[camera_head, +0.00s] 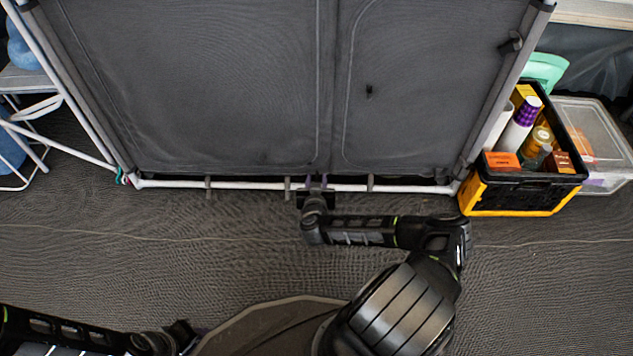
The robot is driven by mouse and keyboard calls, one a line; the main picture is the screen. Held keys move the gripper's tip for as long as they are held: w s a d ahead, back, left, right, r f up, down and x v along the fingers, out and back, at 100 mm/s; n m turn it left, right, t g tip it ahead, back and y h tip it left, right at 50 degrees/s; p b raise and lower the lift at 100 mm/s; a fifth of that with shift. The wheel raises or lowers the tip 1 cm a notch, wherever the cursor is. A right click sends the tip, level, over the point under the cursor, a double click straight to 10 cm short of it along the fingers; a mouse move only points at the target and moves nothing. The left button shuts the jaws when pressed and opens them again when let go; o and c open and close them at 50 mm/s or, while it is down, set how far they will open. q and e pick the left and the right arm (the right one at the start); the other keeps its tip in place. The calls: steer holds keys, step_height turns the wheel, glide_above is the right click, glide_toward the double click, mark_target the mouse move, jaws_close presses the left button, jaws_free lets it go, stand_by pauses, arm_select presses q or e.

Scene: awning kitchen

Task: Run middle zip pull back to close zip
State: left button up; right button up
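The grey fabric cabinet (210,80) stands in front of me on a pale tube frame. My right gripper (316,182) is low at the cabinet's bottom edge, by the front tube near the middle. Its fingertips are small and point at the fabric; I cannot tell if they hold anything. My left arm (70,330) lies at the lower left, and its fingertips are not clearly seen.
A black and yellow crate (515,195) with bottles and boxes stands right of the cabinet, beside a clear plastic bin (610,145). A white metal stand (30,130) is at the left. The grey floor (180,250) before the cabinet is clear.

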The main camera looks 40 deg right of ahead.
steer(key=shift+c, duration=0.5)
jaws_close()
stand_by(0.8)
